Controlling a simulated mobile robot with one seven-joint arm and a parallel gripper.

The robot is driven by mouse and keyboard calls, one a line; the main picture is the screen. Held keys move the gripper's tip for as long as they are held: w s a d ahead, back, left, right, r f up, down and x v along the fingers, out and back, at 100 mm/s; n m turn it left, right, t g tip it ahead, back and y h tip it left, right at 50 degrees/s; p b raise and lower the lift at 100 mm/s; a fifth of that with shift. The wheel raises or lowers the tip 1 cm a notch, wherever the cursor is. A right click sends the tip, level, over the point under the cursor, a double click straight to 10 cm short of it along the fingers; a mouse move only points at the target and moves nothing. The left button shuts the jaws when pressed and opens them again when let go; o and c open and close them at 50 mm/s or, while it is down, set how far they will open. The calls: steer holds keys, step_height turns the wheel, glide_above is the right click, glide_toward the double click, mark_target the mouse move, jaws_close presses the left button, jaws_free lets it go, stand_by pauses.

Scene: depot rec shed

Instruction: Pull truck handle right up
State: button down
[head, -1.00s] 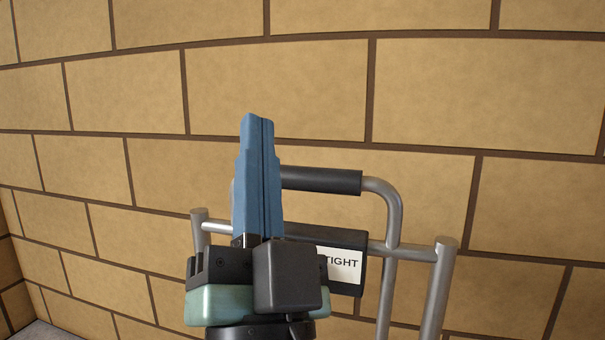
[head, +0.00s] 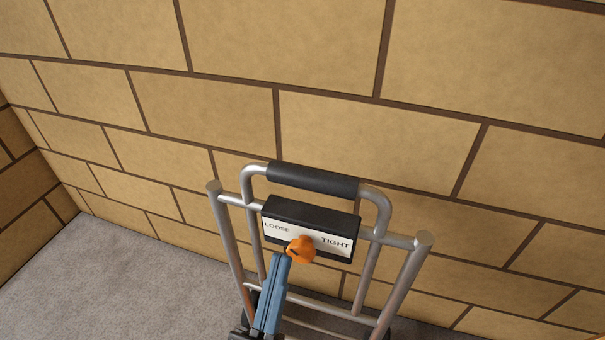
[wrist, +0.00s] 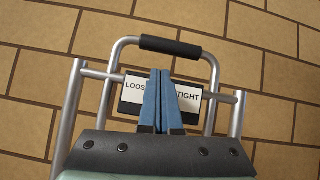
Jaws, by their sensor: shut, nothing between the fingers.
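The truck handle is a grey metal loop with a black grip (head: 313,181) across its top. It rises a little above the truck frame's crossbar and also shows in the wrist view (wrist: 171,46). A black box with a white label (head: 335,243) reading LOOSE and TIGHT sits on the crossbar, with an orange knob (head: 301,249) on its front. My gripper (head: 280,257) has blue fingers, shut and empty, with tips just below the knob in the head view. In the wrist view my fingers (wrist: 161,73) cover the label's middle and hide the knob.
The truck's two grey side posts (head: 404,282) stand left and right of the handle. A tan block wall (head: 330,130) is behind the truck. Grey floor (head: 110,275) is clear at the left.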

steer(key=shift+s+d+f+m+h, duration=0.35)
steer(key=shift+s+f+m, duration=0.3)
steer(key=shift+m, duration=0.35)
steer(key=shift+r, duration=0.1)
steer(key=x, duration=1)
steer(key=shift+w, duration=0.15)
step_height(320, 180, up, 27)
steer(key=p, duration=1.7)
steer(key=shift+f+p, duration=0.2)
steer(key=shift+p, duration=0.1)
